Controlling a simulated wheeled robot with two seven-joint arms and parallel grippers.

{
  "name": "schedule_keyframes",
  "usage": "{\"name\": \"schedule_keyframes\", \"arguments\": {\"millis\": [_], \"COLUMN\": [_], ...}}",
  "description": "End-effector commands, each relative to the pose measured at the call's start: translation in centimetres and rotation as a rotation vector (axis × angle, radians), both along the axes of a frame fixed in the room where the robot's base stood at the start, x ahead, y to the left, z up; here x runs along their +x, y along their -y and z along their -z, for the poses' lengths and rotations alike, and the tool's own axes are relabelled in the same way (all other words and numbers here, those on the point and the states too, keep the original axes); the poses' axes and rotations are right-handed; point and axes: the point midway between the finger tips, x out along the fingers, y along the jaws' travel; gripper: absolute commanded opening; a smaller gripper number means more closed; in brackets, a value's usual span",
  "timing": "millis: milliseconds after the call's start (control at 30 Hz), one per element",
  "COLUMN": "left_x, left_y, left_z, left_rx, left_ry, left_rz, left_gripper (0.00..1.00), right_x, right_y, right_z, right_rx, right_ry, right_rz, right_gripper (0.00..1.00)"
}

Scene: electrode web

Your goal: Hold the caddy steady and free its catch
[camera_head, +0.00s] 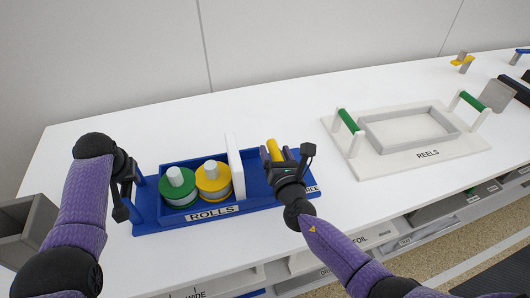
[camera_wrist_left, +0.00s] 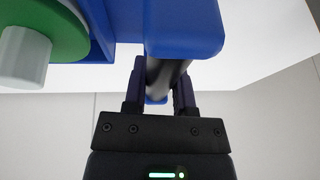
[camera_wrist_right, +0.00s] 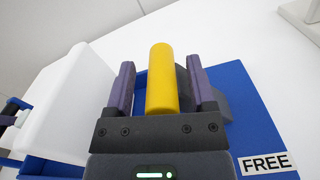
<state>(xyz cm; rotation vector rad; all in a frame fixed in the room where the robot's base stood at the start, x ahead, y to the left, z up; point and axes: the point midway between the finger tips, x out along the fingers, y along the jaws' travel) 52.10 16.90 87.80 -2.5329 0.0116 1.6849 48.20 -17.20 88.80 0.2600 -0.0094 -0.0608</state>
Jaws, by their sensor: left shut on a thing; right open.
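The caddy is a blue tray (camera_head: 150,222) labelled ROLLS, lying on the white table. A green roll (camera_head: 178,183) and a yellow roll (camera_head: 213,178) stand in its left part. My left gripper (camera_head: 128,188) is shut on the dark bar of the caddy's left-end handle, also seen in the left wrist view (camera_wrist_left: 160,85). The catch appears to be a yellow lever (camera_wrist_right: 162,78) on a dark mount near the FREE label (camera_wrist_right: 265,163). My right gripper (camera_wrist_right: 160,85) is open with its fingers on either side of the lever; contact cannot be told.
A white upright plate (camera_head: 235,165) stands between the rolls and the lever. A white board (camera_head: 460,147) labelled REELS, with a tray and green-topped handles, stands to the right. A grey bin (camera_head: 30,230) is at the far left. Free table lies behind the caddy.

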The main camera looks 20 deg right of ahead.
Motion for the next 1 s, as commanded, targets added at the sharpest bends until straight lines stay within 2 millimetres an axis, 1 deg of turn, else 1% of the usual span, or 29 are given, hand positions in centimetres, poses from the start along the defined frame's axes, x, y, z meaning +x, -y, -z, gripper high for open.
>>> {"name": "schedule_keyframes", "arguments": {"millis": [33, 67, 100, 167, 200, 267, 300, 400, 1000], "left_x": [-0.3, -0.31, -0.31, -0.3, -0.3, -0.3, -0.29, -0.29, -0.24], "left_y": [0.11, 0.11, 0.11, 0.11, 0.11, 0.12, 0.12, 0.16, 0.39], "left_z": [0.55, 0.54, 0.54, 0.53, 0.53, 0.53, 0.52, 0.51, 0.43], "left_rx": [-0.002, -0.002, -0.002, -0.002, -0.002, -0.002, -0.002, -0.003, -0.008], "left_ry": [-0.014, -0.014, -0.014, -0.014, -0.013, -0.013, -0.013, -0.013, -0.011], "left_rz": [0.001, 0.001, 0.001, 0.001, 0.001, 0.001, 0.001, 0.002, 0.005], "left_gripper": [0.0, 0.0, 0.0, 0.0, 0.0, 0.0, 0.0, 0.0, 0.0], "right_x": [-0.02, -0.03, -0.03, -0.04, -0.05, -0.06, -0.06, -0.07, -0.12], "right_y": [-0.01, -0.01, -0.01, -0.01, -0.02, -0.06, -0.08, -0.16, -0.53], "right_z": [0.1, 0.1, 0.11, 0.11, 0.12, 0.12, 0.13, 0.13, 0.19], "right_rx": [0.0, 0.0, 0.0, 0.0, 0.0, 0.001, 0.001, 0.002, 0.006], "right_ry": [-0.001, -0.001, -0.001, -0.001, -0.001, -0.002, -0.001, -0.002, -0.005], "right_rz": [0.0, 0.0, 0.0, 0.0, 0.0, -0.001, -0.002, -0.004, -0.013], "right_gripper": [0.71, 0.71, 0.62, 0.49, 0.41, 0.28, 0.2, 0.0, 0.0]}}
